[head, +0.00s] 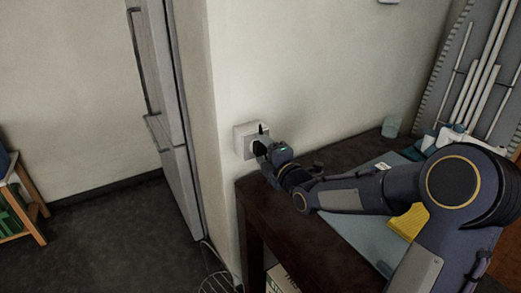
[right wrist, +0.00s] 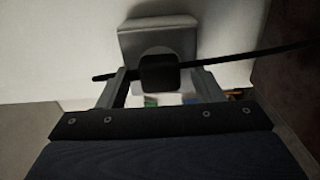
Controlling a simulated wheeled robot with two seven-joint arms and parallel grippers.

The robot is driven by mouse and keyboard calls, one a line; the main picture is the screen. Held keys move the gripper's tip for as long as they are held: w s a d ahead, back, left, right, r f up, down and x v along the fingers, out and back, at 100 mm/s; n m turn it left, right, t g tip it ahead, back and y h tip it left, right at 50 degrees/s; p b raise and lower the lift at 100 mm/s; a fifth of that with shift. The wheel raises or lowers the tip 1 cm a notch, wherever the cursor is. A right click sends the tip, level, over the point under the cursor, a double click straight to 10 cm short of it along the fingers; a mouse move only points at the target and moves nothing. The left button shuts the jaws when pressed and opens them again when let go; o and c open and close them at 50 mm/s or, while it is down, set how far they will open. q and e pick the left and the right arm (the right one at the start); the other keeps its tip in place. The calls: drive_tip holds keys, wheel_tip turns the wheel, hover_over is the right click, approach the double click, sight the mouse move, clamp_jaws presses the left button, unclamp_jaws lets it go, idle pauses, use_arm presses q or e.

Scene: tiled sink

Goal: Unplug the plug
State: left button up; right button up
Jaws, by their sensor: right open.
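A pale socket box (head: 241,143) is fixed to the wall near the corner, above the table's left end. It fills the top middle of the right wrist view (right wrist: 158,40). The black plug (right wrist: 160,73) sits against the socket's face; in the head view my gripper partly hides it. A thin dark strip, perhaps its cord (right wrist: 265,54), crosses at the plug and runs out both sides. My right gripper (right wrist: 161,80) is open, one finger on each side of the plug, with gaps visible. In the head view it is at the socket (head: 264,155). My left gripper is not in view.
A dark table (head: 290,235) lies below the socket, with a yellow item (head: 407,222) and a translucent cup (head: 391,127) on it. A fridge (head: 170,110) stands left of the wall corner. A wire basket (head: 216,283) is low by the wall.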

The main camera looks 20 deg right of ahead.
sight(263, 151)
idle(0.4)
drive_tip(key=c, duration=1.3)
drive_tip(key=shift+s+d+b, duration=0.15)
drive_tip(key=shift+s+b, duration=0.4)
drive_tip(key=shift+s, duration=0.4)
drive_tip(key=shift+s+d+b, duration=0.15)
drive_tip(key=shift+s+b, duration=0.35)
drive_tip(key=shift+s, duration=0.4)
drive_tip(key=shift+s+d+b, duration=0.15)
drive_tip(key=shift+s+b, duration=0.15)
drive_tip(key=shift+s, duration=0.8)
drive_tip(key=s+a+m+h+p, duration=0.1)
drive_tip(key=s+a+p, duration=0.3)
drive_tip(key=p, duration=2)
drive_tip(key=a+h, duration=0.1)
drive_tip(key=a, duration=0.3)
drive_tip(key=shift+m+h+p, duration=0.3)
drive_tip(key=shift+p, duration=0.05)
